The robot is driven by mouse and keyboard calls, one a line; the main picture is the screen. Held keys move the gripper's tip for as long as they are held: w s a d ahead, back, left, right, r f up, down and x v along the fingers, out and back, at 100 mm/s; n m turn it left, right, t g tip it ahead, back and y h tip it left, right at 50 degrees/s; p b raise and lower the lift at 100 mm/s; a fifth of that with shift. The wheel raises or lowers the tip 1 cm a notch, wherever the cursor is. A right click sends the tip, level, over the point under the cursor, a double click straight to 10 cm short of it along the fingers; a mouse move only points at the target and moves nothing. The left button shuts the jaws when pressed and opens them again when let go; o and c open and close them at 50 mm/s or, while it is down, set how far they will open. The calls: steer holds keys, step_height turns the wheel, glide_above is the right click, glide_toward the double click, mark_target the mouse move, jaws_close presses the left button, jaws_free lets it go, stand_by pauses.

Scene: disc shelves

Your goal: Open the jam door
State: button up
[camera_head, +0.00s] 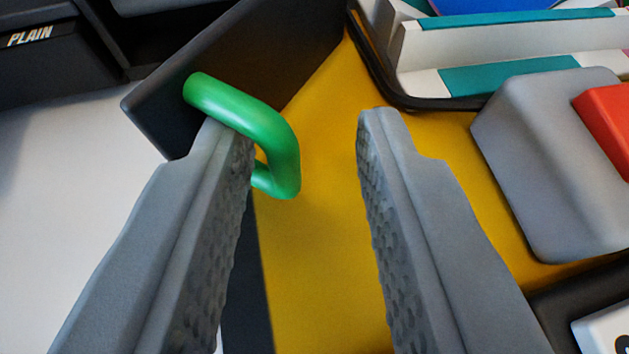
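A dark door panel (270,55) stands at a slant at the upper left, with a bent green handle (245,110) on it. No jam label is readable on it. My gripper (300,130) is open, with a wide gap between its two grey fingers. The left fingertip is at the green handle and overlaps its lower part. It looks to be at or inside the handle's loop, but I cannot tell whether it touches. The right fingertip is well to the right of the handle, over yellow surface. Nothing is held between the fingers.
A yellow surface (320,260) lies behind the fingers. A grey block with a red part (550,150) is at the right, below a white and teal item (510,75) in a black-edged holder. A dark unit marked PLAIN (40,60) is at the upper left, above a pale surface (70,180).

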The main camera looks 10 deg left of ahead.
steer(key=shift+a+r, duration=0.1)
steer(key=shift+r, duration=0.65)
steer(key=f+v, duration=0.1)
steer(key=v, duration=1.6)
steer(key=shift+s, duration=0.15)
steer(key=shift+f, duration=0.1)
